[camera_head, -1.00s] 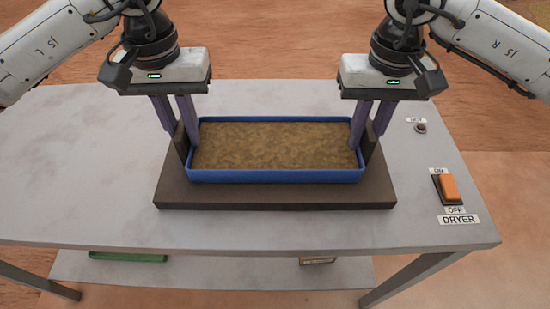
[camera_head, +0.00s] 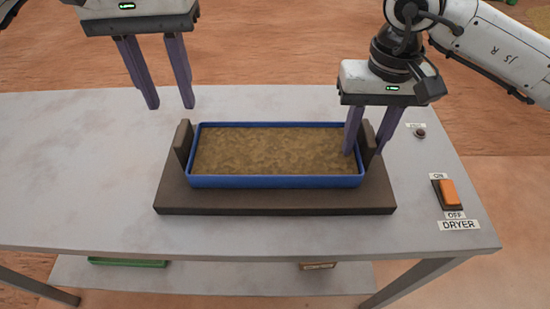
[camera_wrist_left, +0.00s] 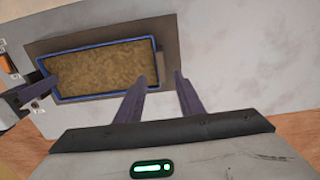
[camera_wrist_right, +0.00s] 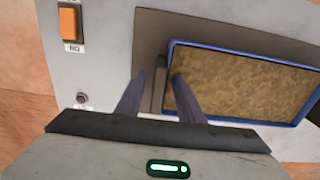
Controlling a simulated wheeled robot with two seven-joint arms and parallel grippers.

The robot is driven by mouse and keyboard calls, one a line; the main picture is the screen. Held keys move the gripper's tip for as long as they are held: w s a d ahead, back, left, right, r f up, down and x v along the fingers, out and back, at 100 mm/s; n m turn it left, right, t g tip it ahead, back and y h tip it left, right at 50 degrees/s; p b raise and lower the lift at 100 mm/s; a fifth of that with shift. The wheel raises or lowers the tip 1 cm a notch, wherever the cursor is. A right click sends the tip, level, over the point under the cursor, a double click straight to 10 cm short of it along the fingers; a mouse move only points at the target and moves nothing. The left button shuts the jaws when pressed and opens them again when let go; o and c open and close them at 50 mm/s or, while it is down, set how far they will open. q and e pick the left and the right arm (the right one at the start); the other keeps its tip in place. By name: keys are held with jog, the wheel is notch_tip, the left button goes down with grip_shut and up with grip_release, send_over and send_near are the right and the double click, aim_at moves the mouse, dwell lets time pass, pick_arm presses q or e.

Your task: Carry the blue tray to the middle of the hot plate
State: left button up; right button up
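The blue tray (camera_head: 275,182), filled with a brown material, sits level on the dark hot plate (camera_head: 275,203), about midway along it. A dark upright stands at each end of the tray. My left gripper (camera_head: 168,105) is open and empty, above and behind the tray's left end. My right gripper (camera_head: 364,151) is low at the right end; its fingers are apart on either side of the right upright (camera_head: 368,142), one over the tray's inside. In the right wrist view, the tray (camera_wrist_right: 225,50) shows beside one finger.
The grey table (camera_head: 80,170) has free room left of the plate. An orange dryer switch (camera_head: 448,192) and a small round knob (camera_head: 419,133) are on the right. A green object (camera_head: 127,263) and a small brown item (camera_head: 318,266) lie on the lower shelf.

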jog(key=shift+r, duration=0.15)
pick_arm(q)
notch_tip(320, 180, up, 2)
jog(key=shift+r, duration=0.1)
pick_arm(e)
notch_tip(320, 180, up, 12)
dwell(0.7)
